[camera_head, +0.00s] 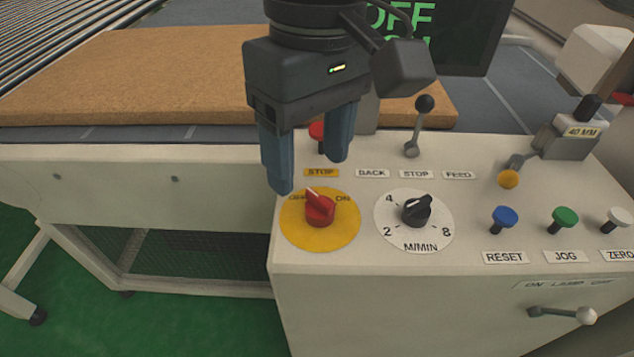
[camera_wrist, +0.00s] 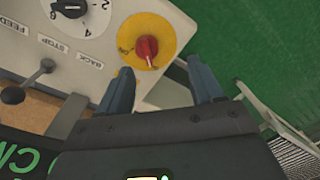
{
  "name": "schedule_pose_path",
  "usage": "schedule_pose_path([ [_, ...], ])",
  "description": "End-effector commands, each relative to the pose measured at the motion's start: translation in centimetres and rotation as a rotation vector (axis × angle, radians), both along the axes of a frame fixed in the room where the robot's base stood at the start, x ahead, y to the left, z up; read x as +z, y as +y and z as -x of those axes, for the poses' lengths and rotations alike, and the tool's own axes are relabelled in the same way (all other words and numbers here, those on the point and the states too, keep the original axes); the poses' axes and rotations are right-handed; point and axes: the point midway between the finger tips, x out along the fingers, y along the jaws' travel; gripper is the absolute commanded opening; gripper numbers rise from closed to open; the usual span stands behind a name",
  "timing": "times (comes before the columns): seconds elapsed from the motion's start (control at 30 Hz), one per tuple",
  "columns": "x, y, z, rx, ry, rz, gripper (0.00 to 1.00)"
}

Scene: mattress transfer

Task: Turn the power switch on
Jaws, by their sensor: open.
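The power switch is a red rotary knob (camera_head: 320,208) on a round yellow plate (camera_head: 322,238), at the left end of the control panel's top. "ON" is printed at the plate's right; the label at its upper left is partly hidden by the knob. The knob's pointer tilts to the upper left, toward that label. My gripper (camera_head: 308,178) is open and empty, its two blue fingers hanging just behind and above the plate. In the wrist view the knob (camera_wrist: 146,48) lies ahead of the fingers, between their lines and apart from both.
A black speed dial (camera_head: 416,210) sits right of the switch. A red stop button (camera_head: 317,131) stands close behind my fingers, and a black-knobbed lever (camera_head: 420,125) is behind the dial. Blue (camera_head: 504,217) and green (camera_head: 564,219) buttons are at right. A brown mattress (camera_head: 150,80) lies behind.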

Motion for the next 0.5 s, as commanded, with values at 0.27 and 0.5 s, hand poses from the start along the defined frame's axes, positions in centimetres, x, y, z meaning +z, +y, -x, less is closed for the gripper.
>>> schedule_pose_path([
  [0.27,-1.4,-1.1,-1.1,0.015,-0.039,0.049,0.66],
  [0.5,-5.1,-1.1,-1.0,0.013,-0.037,0.047,0.66],
])
